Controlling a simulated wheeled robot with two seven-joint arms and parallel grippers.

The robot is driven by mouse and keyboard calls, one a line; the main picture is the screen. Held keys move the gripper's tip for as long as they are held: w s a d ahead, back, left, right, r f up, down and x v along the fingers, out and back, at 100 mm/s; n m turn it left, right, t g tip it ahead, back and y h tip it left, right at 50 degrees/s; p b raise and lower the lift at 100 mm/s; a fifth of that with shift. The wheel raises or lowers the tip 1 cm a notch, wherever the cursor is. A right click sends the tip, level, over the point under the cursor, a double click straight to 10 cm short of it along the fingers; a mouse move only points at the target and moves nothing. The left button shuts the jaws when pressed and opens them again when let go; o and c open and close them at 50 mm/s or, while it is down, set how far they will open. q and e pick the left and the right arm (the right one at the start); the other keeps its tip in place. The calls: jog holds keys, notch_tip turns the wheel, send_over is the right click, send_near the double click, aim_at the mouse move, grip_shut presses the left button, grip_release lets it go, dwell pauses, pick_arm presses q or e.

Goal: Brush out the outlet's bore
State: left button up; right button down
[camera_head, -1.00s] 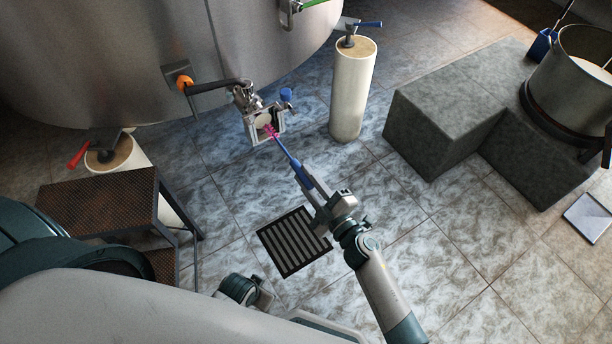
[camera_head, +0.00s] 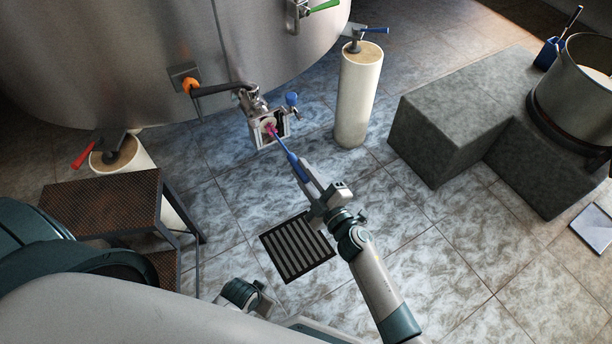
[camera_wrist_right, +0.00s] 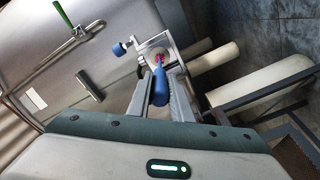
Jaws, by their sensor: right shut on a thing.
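The outlet (camera_head: 266,126) is a metal fitting with a squarish frame and a blue knob, low on the front of the steel tank (camera_head: 150,50). My right gripper (camera_head: 308,184) is shut on the blue handle of a brush (camera_head: 292,160). The brush's pink bristle end is at the outlet's opening; how deep it sits in the bore I cannot tell. In the right wrist view the blue handle (camera_wrist_right: 160,88) lies between the fingers and points at the outlet (camera_wrist_right: 152,56).
An orange-hubbed lever (camera_head: 190,86) is left of the outlet. A pale post (camera_head: 357,95) stands to its right, grey blocks (camera_head: 450,125) and a large pot (camera_head: 580,90) farther right. A rusty step (camera_head: 100,200) is at left. A drain grate (camera_head: 297,246) lies in the open floor.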

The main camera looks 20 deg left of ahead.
aim_at(309, 181)
jog(key=shift+b+x, duration=0.35)
jog(key=shift+x, duration=0.9)
jog(key=shift+d, duration=0.1)
jog(key=shift+p+v, duration=0.55)
jog(key=shift+v, duration=0.45)
jog(key=shift+p+v, duration=0.75)
jog(key=shift+v, duration=1.45)
jog(key=shift+b+x, duration=0.95)
jog(key=shift+x, duration=2.35)
jog(key=shift+s, duration=0.15)
